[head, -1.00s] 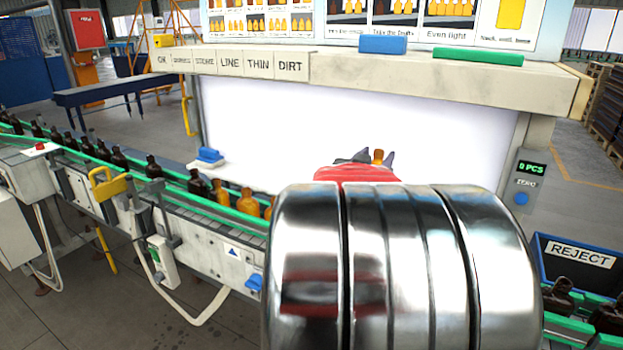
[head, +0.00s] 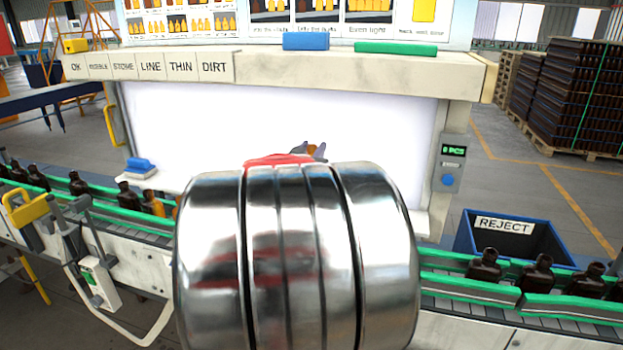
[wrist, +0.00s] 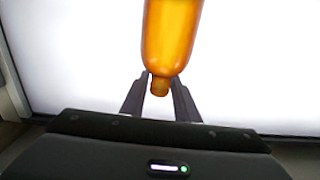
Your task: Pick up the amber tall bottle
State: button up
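The amber tall bottle (wrist: 171,38) fills the top middle of the wrist view, its body towards the top edge and its neck towards my gripper. My gripper (wrist: 161,82) has a dark finger on each side of the neck, close against it, and looks shut on it. In the head view a small amber part of the bottle (head: 313,147) shows between the fingertips, in front of the white light panel (head: 270,115). My shiny arm link hides most of the gripper and the bottle there.
A green-railed conveyor (head: 120,222) with brown and amber bottles runs on the left. More brown bottles (head: 536,270) stand on the right belt, by the blue REJECT bin (head: 480,250). The light booth's shelf (head: 350,72) overhangs the panel.

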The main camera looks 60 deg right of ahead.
grip_shut()
jog(key=shift+r, duration=0.1)
dwell(0.4)
notch_tip(320, 180, up, 10)
jog(key=shift+f, duration=0.1)
dwell(0.5)
dwell(0.4)
